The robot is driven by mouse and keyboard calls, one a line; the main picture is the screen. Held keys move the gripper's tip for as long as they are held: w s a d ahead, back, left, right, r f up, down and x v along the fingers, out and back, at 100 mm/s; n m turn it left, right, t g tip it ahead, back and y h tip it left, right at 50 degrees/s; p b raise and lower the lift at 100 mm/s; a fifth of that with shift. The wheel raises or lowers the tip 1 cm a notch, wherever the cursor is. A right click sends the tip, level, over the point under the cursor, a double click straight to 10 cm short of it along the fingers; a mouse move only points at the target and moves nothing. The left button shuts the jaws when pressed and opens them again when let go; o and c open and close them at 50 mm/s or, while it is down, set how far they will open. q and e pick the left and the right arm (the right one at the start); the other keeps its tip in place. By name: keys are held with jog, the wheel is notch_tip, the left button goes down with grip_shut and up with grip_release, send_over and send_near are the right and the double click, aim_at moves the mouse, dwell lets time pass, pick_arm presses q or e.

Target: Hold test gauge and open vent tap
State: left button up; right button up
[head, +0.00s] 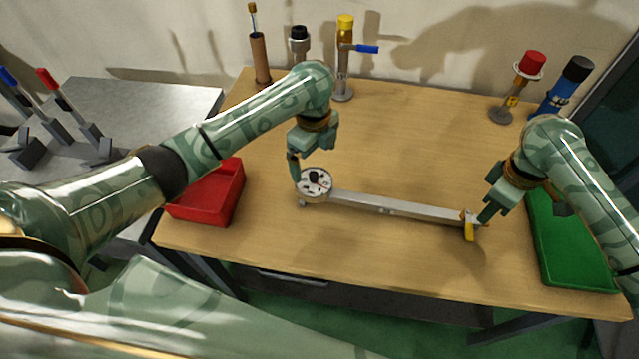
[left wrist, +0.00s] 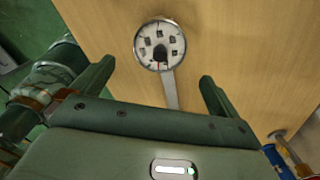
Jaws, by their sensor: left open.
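The round white-faced test gauge (head: 314,183) sits at the left end of a long grey metal bar (head: 395,208) on the wooden table. In the left wrist view the gauge (left wrist: 160,45) lies beyond and between my finger tips. My left gripper (head: 296,172) is open, just above and beside the gauge's far left edge, holding nothing. The vent tap's yellow handle (head: 469,228) is at the bar's right end. My right gripper (head: 482,217) is right beside the tap; its fingers overlap in this view, so contact and grip are unclear.
A red tray (head: 209,193) is at the table's left edge and a green tray (head: 570,255) at the right. Upright fittings, including a yellow-topped one with a blue lever (head: 345,60), line the back. A red-capped piece (head: 527,66) stands back right.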

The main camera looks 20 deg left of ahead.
aim_at(315, 186)
pick_arm(q)
notch_tip(315, 186, down, 12)
dwell(0.3)
jog(key=c, duration=1.3)
jog(key=shift+c, duration=0.2)
pick_arm(e)
grip_shut()
jog(key=s+a+f+n+h, duration=0.2)
jog(key=a, duration=0.8)
jog(key=s+a+f+n+h, duration=0.1)
jog(key=a+f+n+h, duration=0.1)
jog(key=a, duration=0.8)
jog(key=d+n+h, duration=0.2)
jog(key=d+h, duration=0.1)
jog(key=d+r+t+h, duration=0.1)
jog(key=d+h, duration=0.1)
jog(key=shift+w+d+n, duration=0.15)
jog(key=shift+w+n, duration=0.25)
